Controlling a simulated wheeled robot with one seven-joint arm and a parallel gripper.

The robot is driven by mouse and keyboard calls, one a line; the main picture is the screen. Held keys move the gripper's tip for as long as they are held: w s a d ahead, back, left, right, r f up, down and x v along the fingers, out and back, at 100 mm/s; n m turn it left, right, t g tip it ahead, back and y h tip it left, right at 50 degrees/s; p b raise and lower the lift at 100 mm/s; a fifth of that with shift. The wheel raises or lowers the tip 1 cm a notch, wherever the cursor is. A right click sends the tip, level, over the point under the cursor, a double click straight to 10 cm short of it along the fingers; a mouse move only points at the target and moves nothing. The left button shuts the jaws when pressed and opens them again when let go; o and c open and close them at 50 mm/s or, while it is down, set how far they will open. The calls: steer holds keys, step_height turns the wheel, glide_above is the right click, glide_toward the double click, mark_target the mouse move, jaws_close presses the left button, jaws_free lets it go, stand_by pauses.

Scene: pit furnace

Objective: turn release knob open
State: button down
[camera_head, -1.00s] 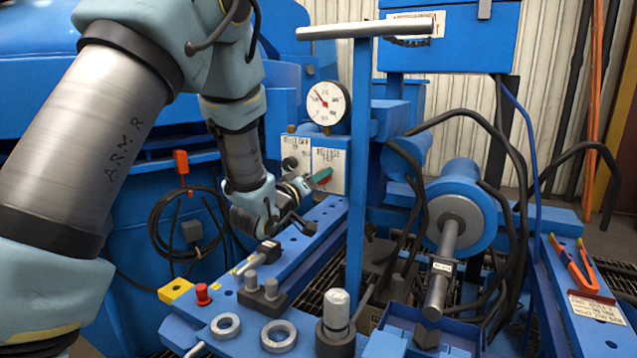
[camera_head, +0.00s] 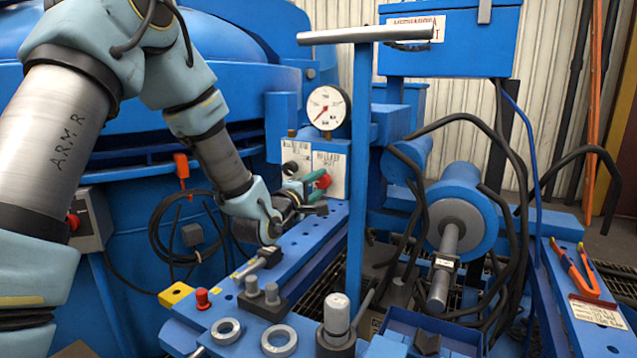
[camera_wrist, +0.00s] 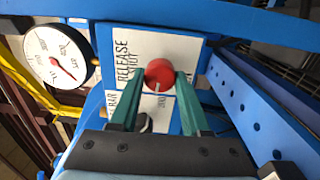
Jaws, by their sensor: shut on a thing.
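The red release knob (camera_wrist: 159,73) sits on a white plate marked RELEASE (camera_wrist: 125,65). In the wrist view a pale mark on the knob points toward my gripper. My gripper (camera_wrist: 160,80) has its green fingers shut on the knob, one on each side. In the head view the knob (camera_head: 324,181) shows red just past the fingertips (camera_head: 314,178), on the right-hand white panel (camera_head: 331,162) below the gauge. My wrist partly hides the lower panels.
A round pressure gauge (camera_head: 326,107) stands above the panels, its needle toward lower left. A T-handled blue post (camera_head: 362,170) rises close to the right. A blue cylinder with a steel rod (camera_head: 442,275) and black hoses lies further right.

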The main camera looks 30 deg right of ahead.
steer(key=shift+n, duration=0.7)
steer(key=shift+c, duration=1.8)
jaws_free()
steer(key=v, duration=1.1)
steer(key=shift+d, duration=0.1)
